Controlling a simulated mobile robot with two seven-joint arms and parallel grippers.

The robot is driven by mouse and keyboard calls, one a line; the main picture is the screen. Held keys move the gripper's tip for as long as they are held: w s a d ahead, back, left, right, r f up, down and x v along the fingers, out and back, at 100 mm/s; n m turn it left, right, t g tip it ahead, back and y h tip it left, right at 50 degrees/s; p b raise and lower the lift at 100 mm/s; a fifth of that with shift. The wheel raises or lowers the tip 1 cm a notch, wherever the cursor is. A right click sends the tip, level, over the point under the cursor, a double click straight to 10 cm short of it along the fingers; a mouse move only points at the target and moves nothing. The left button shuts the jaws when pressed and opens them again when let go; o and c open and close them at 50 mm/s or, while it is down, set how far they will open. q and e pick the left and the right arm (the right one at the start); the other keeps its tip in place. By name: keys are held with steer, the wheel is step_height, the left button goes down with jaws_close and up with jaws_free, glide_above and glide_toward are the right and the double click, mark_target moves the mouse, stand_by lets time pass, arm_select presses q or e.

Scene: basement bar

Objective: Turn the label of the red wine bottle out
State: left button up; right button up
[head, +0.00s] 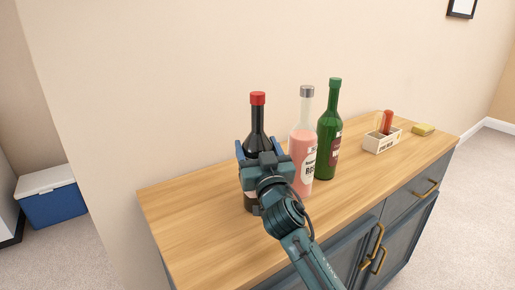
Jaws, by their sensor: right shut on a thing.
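The red wine bottle (257,122), dark with a red cap, stands upright at the left of the row on the wooden cabinet top. My right gripper (259,149) is shut on this bottle around its upper body. My left gripper is not in the head view.
A pink bottle (301,141) with a grey cap and a green bottle (328,130) with a dark red label stand close to the right. A small box (381,142) and a yellow sponge-like block (423,130) lie farther right. The wooden top (185,205) is clear at the left.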

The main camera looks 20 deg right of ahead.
steer(key=shift+d+r+n+y+p, duration=0.1)
steer(key=shift+r+n+y+p, duration=0.15)
steer(key=shift+n+y+p, duration=0.9)
steer(key=shift+y+p, duration=0.8)
steer(key=shift+y, duration=0.05)
steer(key=n+g+y+p, duration=0.1)
steer(key=y+p, duration=0.1)
steer(key=shift+n+y, duration=0.25)
steer(key=shift+y, duration=0.15)
steer(key=shift+c, duration=0.3)
steer(key=shift+n+g+y+p, duration=0.4)
steer(key=shift+n+y+p, duration=0.1)
steer(key=shift+y, duration=0.3)
steer(key=shift+o, duration=0.2)
steer(key=shift+f+n+g+y, duration=0.2)
steer(key=shift+n+g+y, duration=0.45)
steer(key=shift+y, duration=0.55)
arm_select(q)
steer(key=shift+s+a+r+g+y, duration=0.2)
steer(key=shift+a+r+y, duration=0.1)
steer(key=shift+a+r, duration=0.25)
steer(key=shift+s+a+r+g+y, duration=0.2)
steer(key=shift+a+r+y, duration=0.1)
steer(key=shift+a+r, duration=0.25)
arm_select(e)
steer(key=shift+f, duration=0.1)
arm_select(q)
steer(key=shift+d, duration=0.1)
